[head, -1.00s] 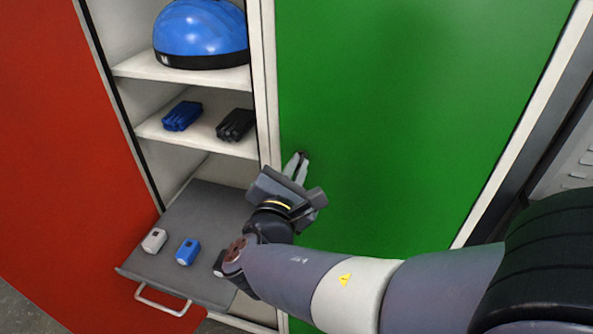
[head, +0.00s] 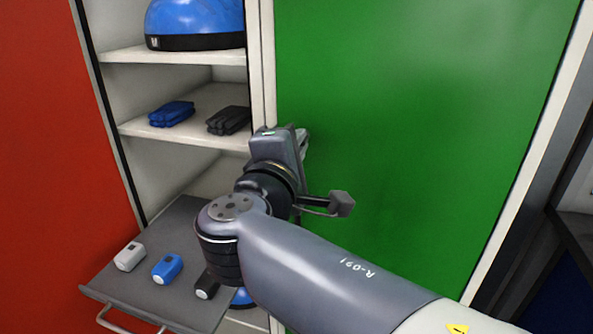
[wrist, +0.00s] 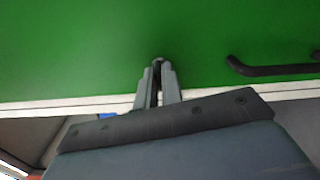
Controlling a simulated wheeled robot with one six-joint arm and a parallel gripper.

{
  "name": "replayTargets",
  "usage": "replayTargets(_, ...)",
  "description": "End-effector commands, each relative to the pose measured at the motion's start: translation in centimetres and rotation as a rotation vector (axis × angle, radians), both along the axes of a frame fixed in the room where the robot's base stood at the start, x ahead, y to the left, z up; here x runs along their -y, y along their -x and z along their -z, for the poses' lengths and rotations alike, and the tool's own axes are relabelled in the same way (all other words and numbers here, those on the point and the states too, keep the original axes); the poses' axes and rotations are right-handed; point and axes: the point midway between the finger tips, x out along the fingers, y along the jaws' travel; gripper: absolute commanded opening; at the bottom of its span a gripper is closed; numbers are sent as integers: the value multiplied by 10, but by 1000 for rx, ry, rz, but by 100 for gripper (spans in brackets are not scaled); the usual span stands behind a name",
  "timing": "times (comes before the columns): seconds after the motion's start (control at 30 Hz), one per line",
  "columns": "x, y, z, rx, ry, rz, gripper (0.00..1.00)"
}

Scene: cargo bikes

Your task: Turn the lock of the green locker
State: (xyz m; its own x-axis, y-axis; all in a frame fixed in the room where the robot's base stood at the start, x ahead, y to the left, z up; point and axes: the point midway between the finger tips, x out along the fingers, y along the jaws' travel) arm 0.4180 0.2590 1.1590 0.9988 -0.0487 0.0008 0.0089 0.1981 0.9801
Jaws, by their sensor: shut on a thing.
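The green locker door (head: 420,110) is closed and fills the middle and right of the head view. It also shows across the top of the wrist view (wrist: 90,50). My gripper (head: 303,138) is at the door's left edge. In the wrist view, my gripper's two fingers (wrist: 158,68) come together on the small dark lock (wrist: 158,60) near the door's edge. The fingers hide most of the lock, so I cannot tell its angle. In the head view the lock is hidden behind my gripper.
A dark bar handle (wrist: 272,69) is on the green door beside my gripper. Left of it, an open compartment holds a blue helmet (head: 195,22), a blue pack (head: 171,114) and a black pack (head: 229,121). A pulled-out grey drawer (head: 165,222) carries small devices below my arm. A red door (head: 45,150) stands left.

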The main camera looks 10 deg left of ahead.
Motion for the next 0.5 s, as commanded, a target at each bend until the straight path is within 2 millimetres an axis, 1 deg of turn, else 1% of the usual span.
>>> replayTargets(0.03, 0, 0, 6, 2, -35, 1, 0)
replayTargets(0.3, 0, 0, 4, 7, -164, 1, 0)
replayTargets(0.5, 0, 0, 2, 8, -205, 1, 0)
